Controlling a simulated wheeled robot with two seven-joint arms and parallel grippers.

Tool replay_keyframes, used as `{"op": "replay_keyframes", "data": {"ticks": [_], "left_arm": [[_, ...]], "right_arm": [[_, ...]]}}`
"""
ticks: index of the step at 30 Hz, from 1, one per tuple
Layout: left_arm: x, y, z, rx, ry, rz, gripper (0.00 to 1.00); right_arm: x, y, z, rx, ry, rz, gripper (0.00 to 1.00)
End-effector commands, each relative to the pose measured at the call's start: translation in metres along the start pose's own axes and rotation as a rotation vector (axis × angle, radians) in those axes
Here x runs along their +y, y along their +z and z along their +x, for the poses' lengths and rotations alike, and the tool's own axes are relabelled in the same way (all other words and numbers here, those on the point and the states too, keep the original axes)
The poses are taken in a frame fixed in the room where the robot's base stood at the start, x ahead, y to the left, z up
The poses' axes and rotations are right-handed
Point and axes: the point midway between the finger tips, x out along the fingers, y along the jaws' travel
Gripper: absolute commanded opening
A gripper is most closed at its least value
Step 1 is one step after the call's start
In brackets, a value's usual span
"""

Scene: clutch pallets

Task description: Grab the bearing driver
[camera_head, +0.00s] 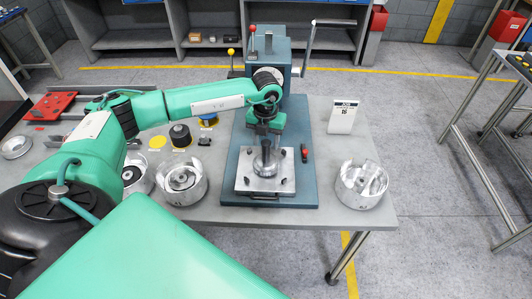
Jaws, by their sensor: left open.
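My left gripper (265,136) reaches in from the left and points down over the press plate, with its jaws open. Directly below it a dark upright rod, which looks like the bearing driver (266,152), stands on a round silver part (265,166). The jaws are at or just above the rod's top; whether they touch it I cannot tell. The silver part sits on a square metal plate (245,184) on the blue press base (308,188). My right gripper is not in view.
The blue press (268,50) with its lever stands behind the gripper. Silver cups stand left (181,184) and right (361,184) of the base.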

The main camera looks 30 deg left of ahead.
Motion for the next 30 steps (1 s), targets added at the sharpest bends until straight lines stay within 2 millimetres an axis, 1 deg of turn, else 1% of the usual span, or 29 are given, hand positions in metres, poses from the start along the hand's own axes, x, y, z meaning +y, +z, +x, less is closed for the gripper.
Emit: {"op": "replay_keyframes", "data": {"ticks": [5,9,12,15,21,22,26,27,29,30], "left_arm": [[0.000,0.001,0.013,0.003,0.001,0.000,0.50],[0.000,0.001,0.030,0.003,0.001,-0.001,0.50],[0.000,0.002,0.043,0.003,0.000,0.000,0.50],[0.000,0.002,0.049,0.002,0.000,0.000,0.50],[0.000,0.002,0.050,0.000,-0.001,0.000,0.50],[0.000,0.002,0.050,0.000,-0.001,0.000,0.48],[0.000,0.002,0.050,0.000,-0.001,0.000,0.23],[0.000,0.002,0.050,0.000,-0.001,0.000,0.15],[0.000,0.002,0.050,0.000,-0.001,0.000,0.03],[0.000,0.002,0.050,0.000,-0.001,0.000,0.00]], "right_arm": [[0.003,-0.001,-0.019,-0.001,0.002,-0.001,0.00],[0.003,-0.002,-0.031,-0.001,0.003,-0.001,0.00],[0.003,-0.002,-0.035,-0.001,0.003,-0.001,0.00],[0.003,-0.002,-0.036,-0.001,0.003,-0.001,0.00],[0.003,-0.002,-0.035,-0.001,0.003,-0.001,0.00],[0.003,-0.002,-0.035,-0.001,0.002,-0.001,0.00],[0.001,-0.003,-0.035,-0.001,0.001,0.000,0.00],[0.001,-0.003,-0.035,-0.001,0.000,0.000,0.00],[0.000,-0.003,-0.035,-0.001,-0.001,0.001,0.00],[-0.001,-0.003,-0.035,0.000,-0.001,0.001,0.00]]}}
